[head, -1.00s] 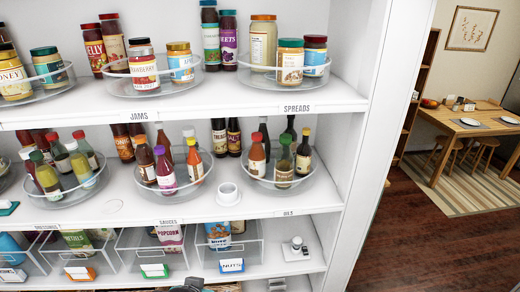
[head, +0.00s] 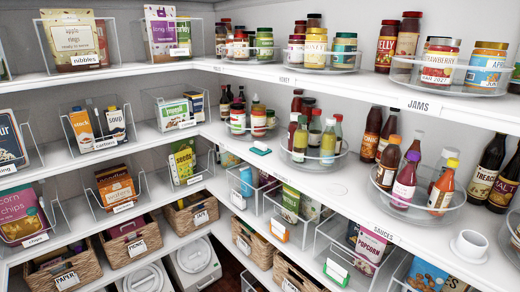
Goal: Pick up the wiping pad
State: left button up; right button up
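A small flat teal piece, which looks like the wiping pad (head: 260,150), lies on the middle shelf of the right-hand run, near the inner corner. It is left of the turntable of green and red sauce bottles (head: 315,140). It is small in the view, so its details are hard to make out. Neither of my grippers shows in the head view.
A white cup (head: 470,246) stands at the right on the same shelf. A turntable of sauce bottles (head: 405,185) stands between. Clear bins (head: 350,255) and wicker baskets (head: 190,215) fill the lower shelves. The shelf front around the teal piece is partly bare.

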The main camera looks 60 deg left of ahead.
aim_at(261, 148)
jog(key=u, duration=2)
jog(key=i+j, duration=0.2)
jog(key=i+j+z, duration=0.95)
jog(key=k, duration=0.1)
